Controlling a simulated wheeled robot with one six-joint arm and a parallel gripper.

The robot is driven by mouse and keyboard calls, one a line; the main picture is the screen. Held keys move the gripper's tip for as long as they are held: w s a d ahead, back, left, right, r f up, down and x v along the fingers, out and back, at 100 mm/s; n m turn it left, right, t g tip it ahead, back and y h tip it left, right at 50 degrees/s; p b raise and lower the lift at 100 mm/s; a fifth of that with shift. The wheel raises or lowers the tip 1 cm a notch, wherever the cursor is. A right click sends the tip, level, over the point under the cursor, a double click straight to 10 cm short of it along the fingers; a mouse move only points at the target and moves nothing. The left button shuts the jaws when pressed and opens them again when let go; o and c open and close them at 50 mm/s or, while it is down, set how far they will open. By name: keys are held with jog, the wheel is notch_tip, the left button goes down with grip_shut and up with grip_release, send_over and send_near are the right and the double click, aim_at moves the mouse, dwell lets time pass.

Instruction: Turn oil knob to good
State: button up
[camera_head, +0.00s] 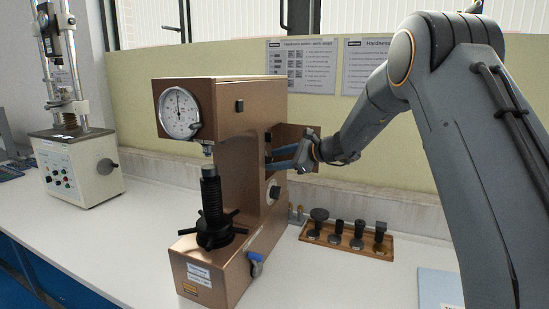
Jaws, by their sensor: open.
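The copper-coloured hardness tester (225,122) stands on the bench, with a round dial gauge (180,112) on its front. An open panel (297,137) juts out on its right side. My gripper (269,160) reaches in from the right, with its blue fingers apart and pointing left at the tester's right side, in front of the panel. I see nothing held between the fingers. A small round knob (274,191) with a pale surround sits on that side below the fingers. I cannot tell which part is the oil knob, and no "good" mark is legible.
A wooden rack (345,244) with several dark anvils stands right of the tester. A blue-handled lever (256,265) is low on the tester's side. Another testing machine (75,165) stands at the left. Posters (301,65) hang behind. The bench front is clear.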

jog(key=shift+w+a+f, duration=0.2)
jog(key=shift+w+a, duration=0.05)
jog(key=shift+a, duration=0.1)
jog(key=shift+c, duration=0.4)
jog(key=c, duration=1)
